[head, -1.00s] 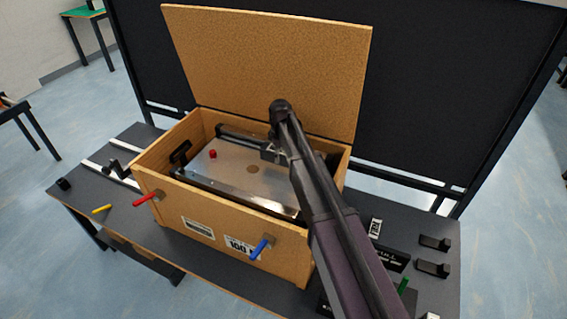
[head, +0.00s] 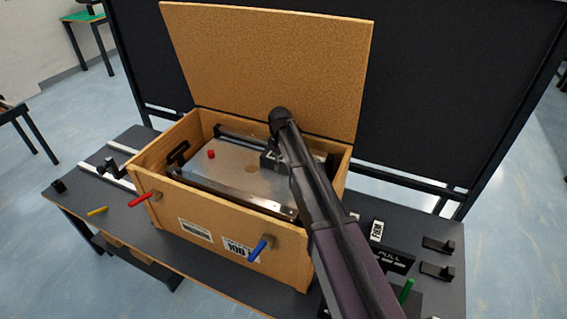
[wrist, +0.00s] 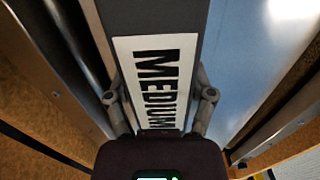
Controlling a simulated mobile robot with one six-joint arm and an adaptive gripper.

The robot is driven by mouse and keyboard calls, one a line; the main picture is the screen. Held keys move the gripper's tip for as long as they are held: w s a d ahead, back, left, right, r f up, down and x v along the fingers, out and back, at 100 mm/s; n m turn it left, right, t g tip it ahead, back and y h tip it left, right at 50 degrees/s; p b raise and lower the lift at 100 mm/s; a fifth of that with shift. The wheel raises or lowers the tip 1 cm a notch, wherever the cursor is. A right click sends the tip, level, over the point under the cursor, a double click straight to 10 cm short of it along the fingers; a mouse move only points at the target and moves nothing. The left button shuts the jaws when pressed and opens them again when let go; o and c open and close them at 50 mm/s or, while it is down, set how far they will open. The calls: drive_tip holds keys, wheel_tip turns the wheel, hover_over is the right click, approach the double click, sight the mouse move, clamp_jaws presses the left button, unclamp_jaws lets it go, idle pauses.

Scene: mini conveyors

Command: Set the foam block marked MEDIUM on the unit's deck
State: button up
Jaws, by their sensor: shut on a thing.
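The dark grey foam block (wrist: 150,18) fills the middle of the wrist view, with a white label reading MEDIUM. My gripper (wrist: 160,98) is shut on it, one finger against each side. In the head view the block (head: 269,161) shows just left of my arm, low over the back right of the metal deck. The unit's silver deck (head: 235,181) lies inside an open wooden crate; it also shows in the wrist view (wrist: 262,55). I cannot tell whether the block touches the deck. My gripper is mostly hidden behind my arm in the head view.
The wooden crate's walls (head: 225,222) surround the deck, and its raised lid (head: 265,65) stands behind. A red knob (head: 211,154) sits at the deck's left. Black brackets (head: 438,245) stand on the table at right.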

sight(281, 157)
drive_tip(key=o, duration=1.2)
drive_tip(key=shift+f, duration=0.1)
wheel_tip(281, 157, up, 12)
drive_tip(key=p, duration=1.2)
idle(0.3)
drive_tip(key=shift+d, duration=0.1)
drive_tip(key=s+d+m, duration=1.4)
drive_tip(key=s+d, duration=1)
drive_tip(key=s, duration=0.1)
drive_tip(key=shift+s, duration=0.3)
